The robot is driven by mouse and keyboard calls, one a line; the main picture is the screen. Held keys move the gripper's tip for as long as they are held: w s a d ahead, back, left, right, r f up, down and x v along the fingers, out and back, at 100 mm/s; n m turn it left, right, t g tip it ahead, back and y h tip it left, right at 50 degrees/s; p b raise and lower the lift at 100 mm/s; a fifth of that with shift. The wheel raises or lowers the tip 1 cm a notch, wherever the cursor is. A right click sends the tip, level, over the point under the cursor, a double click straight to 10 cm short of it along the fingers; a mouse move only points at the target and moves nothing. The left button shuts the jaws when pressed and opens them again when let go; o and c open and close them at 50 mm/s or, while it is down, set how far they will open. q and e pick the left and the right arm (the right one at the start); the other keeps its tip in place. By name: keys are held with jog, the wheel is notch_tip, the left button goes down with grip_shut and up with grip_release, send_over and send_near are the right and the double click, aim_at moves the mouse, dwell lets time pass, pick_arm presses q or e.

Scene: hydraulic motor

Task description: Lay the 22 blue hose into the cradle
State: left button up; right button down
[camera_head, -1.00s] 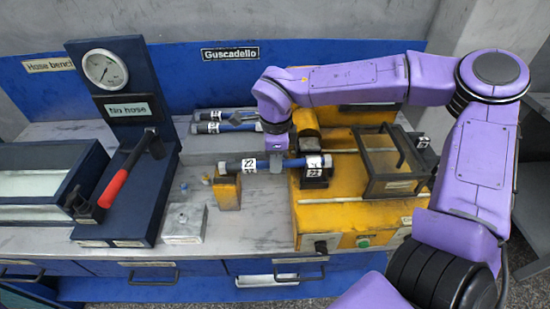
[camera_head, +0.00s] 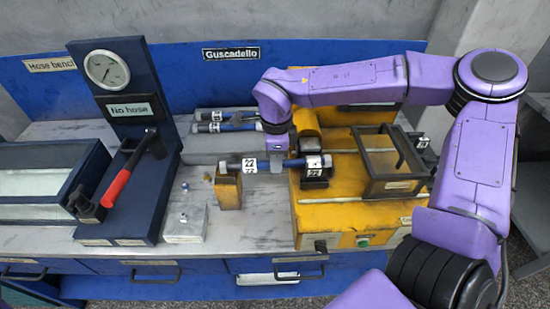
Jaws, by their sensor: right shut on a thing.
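The blue hose (camera_head: 263,165) has dark end fittings and white tags marked 22 (camera_head: 249,165). It lies level, left to right. My right gripper (camera_head: 277,164) comes down from above and is shut on the hose near its middle. The left end of the hose is at the top of a small yellow post (camera_head: 228,190). Its right end is at a black holder (camera_head: 315,181) on the yellow machine, which also bears a 22 tag. These two supports look like the cradle. I cannot tell whether the hose fully rests in them. My left gripper is out of view.
More blue hoses (camera_head: 226,127) lie on a grey rack behind. A gauge stand (camera_head: 107,69) with a "No hose" sign and a red-handled lever (camera_head: 117,188) stand left. A small metal block (camera_head: 185,222) is in front. A clear-sided guard (camera_head: 393,165) sits right on the machine.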

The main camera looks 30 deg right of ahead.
jog(key=shift+f, duration=0.4)
jog(key=c, duration=0.9)
grip_release()
notch_tip(320, 180, up, 11)
jog(key=shift+f+b, duration=0.15)
jog(key=shift+b, duration=0.25)
jog(key=shift+a, duration=0.1)
